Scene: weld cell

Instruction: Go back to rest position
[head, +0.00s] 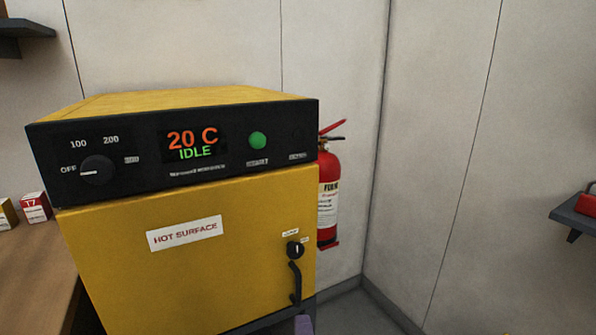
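Neither of my grippers can be made out in the head view. A yellow oven (130,265) with a black control panel (230,150) fills the left and middle. Its door looks shut, with a black handle (295,280) at the right side. The display (193,144) reads 20 C and IDLE. The knob (97,171) has its white mark toward OFF. A green round light or button (257,140) is to the right of the display. A small purple-grey piece (304,325) shows at the bottom edge below the handle; I cannot tell what it is.
A red fire extinguisher (328,195) stands behind the oven's right side. A wooden bench (38,265) with small boxes (35,207) is at the left. A dark shelf (575,217) with a red object juts from the right wall. The space between is clear.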

